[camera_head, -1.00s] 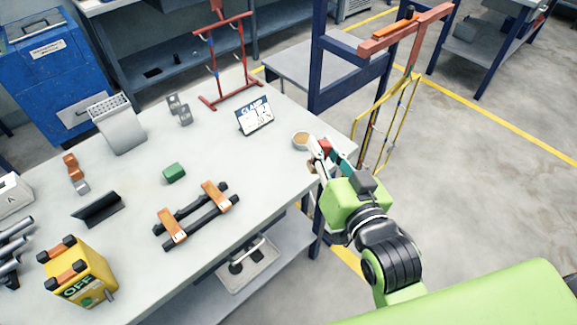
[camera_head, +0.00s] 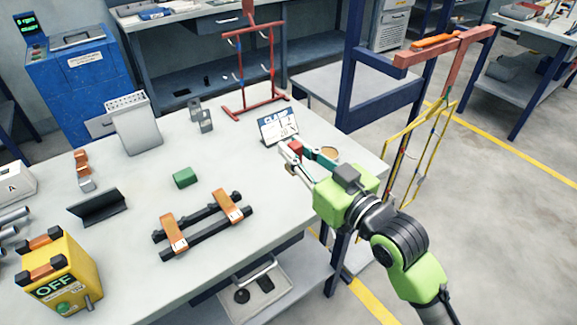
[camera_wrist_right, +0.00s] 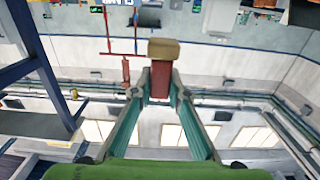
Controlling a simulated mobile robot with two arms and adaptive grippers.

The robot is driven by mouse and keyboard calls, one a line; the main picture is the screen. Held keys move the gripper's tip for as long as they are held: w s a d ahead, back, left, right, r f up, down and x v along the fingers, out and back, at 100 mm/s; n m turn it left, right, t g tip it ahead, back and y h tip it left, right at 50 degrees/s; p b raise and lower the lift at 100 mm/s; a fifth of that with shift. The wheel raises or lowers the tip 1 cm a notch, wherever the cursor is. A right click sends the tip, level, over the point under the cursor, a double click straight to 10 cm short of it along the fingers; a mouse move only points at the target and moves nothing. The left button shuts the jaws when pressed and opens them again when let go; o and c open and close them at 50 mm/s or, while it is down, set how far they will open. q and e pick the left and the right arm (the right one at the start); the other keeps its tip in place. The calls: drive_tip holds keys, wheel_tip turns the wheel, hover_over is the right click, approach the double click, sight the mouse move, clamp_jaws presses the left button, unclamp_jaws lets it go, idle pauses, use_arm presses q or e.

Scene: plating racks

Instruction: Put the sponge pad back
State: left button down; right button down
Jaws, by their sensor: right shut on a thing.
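My right gripper (camera_head: 301,156) is over the far right part of the table, beside the small sign. It is shut on a red block with a tan end, which I take to be the sponge pad (camera_head: 296,147). In the right wrist view the tan end (camera_wrist_right: 164,49) sticks out beyond the fingertips (camera_wrist_right: 160,88), and the red part is between them. A small round dish with a tan top (camera_head: 331,153) stands on the table just right of the fingers, partly hidden by them. My left gripper is not in view.
The clamp sign (camera_head: 279,127) stands close behind the gripper. A red rack (camera_head: 254,75) is at the table's far edge. A green block (camera_head: 185,178) and a dark fixture with orange clamps (camera_head: 203,224) lie left. A yellow frame (camera_head: 417,145) hangs right of the table.

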drive_tip(key=w+f, duration=0.2)
drive_tip(key=w+a+f, duration=0.1)
drive_tip(key=w+f, duration=0.3)
drive_tip(key=f, duration=0.1)
drive_tip(key=shift+w+a+b, duration=0.15)
drive_tip(key=shift+w+b, duration=0.15)
drive_tip(key=shift+w, duration=0.1)
drive_tip(key=shift+f, duration=1.45)
drive_tip(key=shift+f, duration=0.1)
drive_tip(key=c, duration=2)
unclamp_jaws()
drive_tip(key=shift+o, duration=0.2)
drive_tip(key=v, duration=1.2)
drive_tip(key=shift+b, duration=0.45)
